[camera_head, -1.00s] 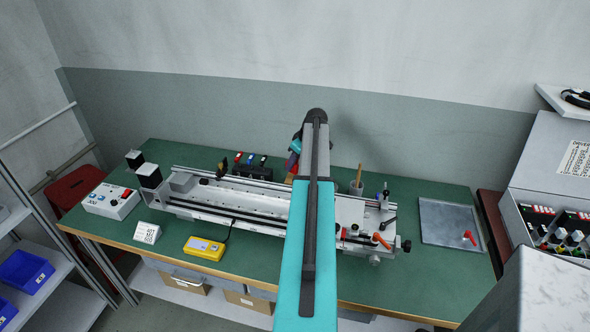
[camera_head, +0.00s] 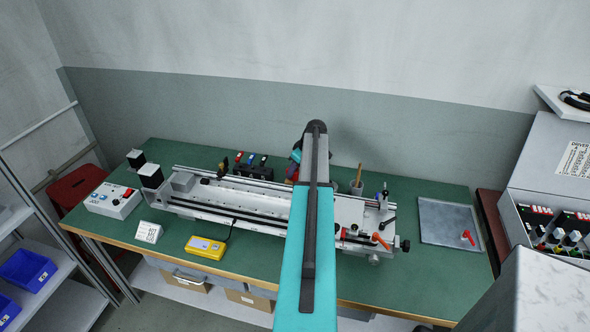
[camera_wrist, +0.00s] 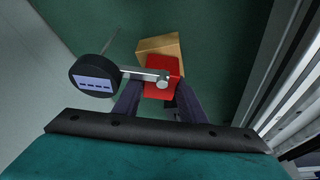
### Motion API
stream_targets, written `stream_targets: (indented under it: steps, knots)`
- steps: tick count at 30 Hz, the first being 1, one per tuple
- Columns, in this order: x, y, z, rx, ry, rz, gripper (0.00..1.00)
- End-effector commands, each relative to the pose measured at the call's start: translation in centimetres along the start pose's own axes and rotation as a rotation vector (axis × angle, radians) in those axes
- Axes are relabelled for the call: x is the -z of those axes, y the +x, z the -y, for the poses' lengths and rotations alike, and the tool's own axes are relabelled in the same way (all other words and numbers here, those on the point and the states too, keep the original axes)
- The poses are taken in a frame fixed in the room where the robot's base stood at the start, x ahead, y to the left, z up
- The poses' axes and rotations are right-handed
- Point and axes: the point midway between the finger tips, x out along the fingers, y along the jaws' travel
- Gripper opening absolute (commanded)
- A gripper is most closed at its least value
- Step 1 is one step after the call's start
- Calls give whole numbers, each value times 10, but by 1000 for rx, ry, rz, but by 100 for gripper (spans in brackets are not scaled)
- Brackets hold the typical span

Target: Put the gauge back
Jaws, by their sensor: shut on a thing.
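In the wrist view, the gauge has a round black dial (camera_wrist: 96,75) with a lit display, a thin stem and a silver bar joining it to a red block (camera_wrist: 160,80). My gripper (camera_wrist: 158,92) is shut on this red block, its dark fingers on either side. A tan block (camera_wrist: 160,44) shows just past the red block; I cannot tell whether they are joined. Green surface lies behind. In the head view my arm hides most of the gripper, with a little red showing left of the arm behind the rail.
A long rail fixture (camera_head: 240,204) fills the middle of the green bench (camera_head: 180,240). Several small coloured-top holders (camera_head: 250,165) stand behind it. A cup with a stick (camera_head: 357,186) is right of my arm. A grey plate (camera_head: 448,222) lies at right, a yellow device (camera_head: 206,248) in front.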

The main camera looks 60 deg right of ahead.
Motion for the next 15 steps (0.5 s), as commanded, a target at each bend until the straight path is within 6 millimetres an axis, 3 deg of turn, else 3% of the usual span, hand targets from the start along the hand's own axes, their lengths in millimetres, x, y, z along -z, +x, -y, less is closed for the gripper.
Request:
stream_targets:
  steps: [13, 14, 15]
  knots:
    - [-1, 3, 0, -1, 1, -1, 0]
    - [-2, 3, 0, 0, 1, 0, 41]
    - [-2, 3, 0, 0, 1, 0, 47]
